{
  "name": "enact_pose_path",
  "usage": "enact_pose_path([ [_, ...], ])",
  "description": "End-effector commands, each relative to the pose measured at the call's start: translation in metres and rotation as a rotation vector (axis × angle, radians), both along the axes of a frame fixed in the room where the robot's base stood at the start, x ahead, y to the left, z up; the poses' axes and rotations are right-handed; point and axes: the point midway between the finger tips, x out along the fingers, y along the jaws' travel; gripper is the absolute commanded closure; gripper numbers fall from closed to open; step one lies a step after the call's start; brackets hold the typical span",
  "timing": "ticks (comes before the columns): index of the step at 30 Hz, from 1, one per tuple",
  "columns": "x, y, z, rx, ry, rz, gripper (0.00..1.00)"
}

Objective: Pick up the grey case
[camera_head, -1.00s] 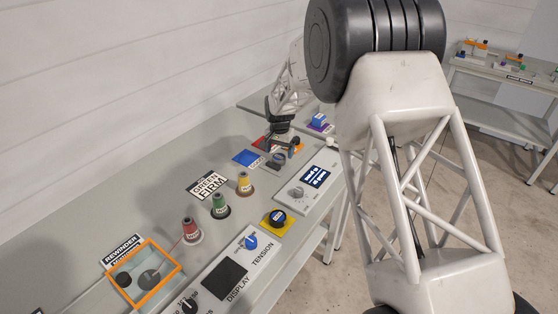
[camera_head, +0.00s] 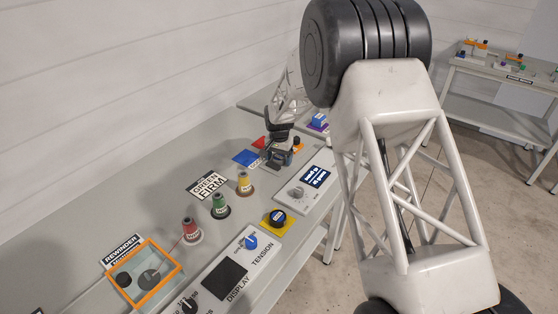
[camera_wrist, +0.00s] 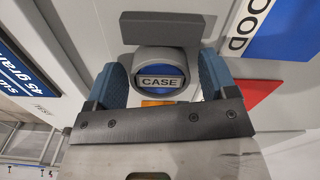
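The grey case (camera_wrist: 160,62) shows in the wrist view as a round grey body with a blue face, a label reading "CASE" and a flat darker grey bar beyond it. My gripper (camera_wrist: 162,82) is open, with one blue-padded finger on each side of the case. Narrow gaps show between the pads and the case, so it does not look clamped. In the head view my gripper (camera_head: 281,155) is low over the bench at the far end of the row. It mostly hides the case there.
A blue square (camera_head: 246,158) and a red patch (camera_wrist: 247,96) lie close to the case. A display panel (camera_head: 310,184) is in front. Green (camera_head: 220,205), yellow and red spools stand nearer, beside an orange-framed rewinder (camera_head: 148,277).

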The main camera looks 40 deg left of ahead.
Motion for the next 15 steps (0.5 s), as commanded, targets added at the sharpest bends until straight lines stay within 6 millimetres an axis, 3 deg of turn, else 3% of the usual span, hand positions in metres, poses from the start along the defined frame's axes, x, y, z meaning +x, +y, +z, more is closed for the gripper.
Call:
enact_pose_path([
  [1,0.0000,0.0000,0.0000,0.000,0.000,0.000,0.30],
  [9,0.0001,0.0000,0.0001,0.000,0.000,0.000,0.68],
  [15,0.0000,0.0000,0.0003,0.000,0.000,0.000,0.68],
])
